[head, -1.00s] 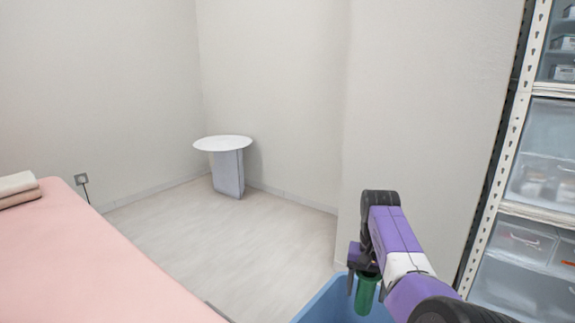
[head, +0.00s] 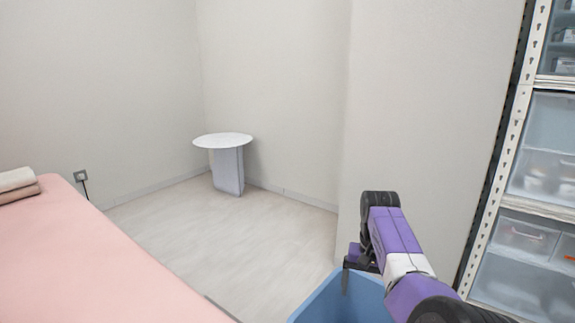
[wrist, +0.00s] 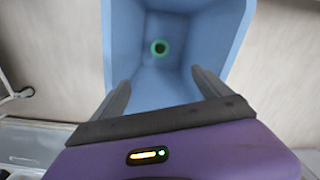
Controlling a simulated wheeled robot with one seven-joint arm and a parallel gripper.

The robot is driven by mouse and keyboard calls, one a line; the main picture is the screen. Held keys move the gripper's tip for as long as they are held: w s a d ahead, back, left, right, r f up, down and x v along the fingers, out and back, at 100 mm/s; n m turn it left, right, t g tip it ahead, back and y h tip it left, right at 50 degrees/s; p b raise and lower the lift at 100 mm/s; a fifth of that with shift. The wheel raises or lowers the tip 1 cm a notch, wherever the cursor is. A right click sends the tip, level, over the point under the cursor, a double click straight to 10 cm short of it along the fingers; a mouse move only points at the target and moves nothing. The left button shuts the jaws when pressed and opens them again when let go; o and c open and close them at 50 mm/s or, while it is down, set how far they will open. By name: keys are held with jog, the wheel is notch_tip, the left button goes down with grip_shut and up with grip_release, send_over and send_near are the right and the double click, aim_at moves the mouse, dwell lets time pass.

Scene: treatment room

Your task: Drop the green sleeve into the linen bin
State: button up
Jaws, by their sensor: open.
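The green sleeve (wrist: 160,47) is inside the blue linen bin (wrist: 218,42) in the wrist view, seen end-on as a green ring with a dark centre. I cannot tell whether it touches the bin's floor. It is hidden in the head view. The linen bin also shows in the head view (head: 340,300) at the bottom, below my arm. My gripper (wrist: 160,78) is open and empty above the bin, its two fingers apart. In the head view my gripper (head: 350,283) points down over the bin.
A pink-covered bed (head: 90,265) with folded towels (head: 18,186) is at the left. A small round white table (head: 223,140) stands in the far corner. A shelf rack with clear drawers (head: 530,235) is at the right. The floor between bed and bin is clear.

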notch_tip(320, 180, up, 8)
jog(key=p, duration=0.4)
jog(key=shift+w+f, duration=0.1)
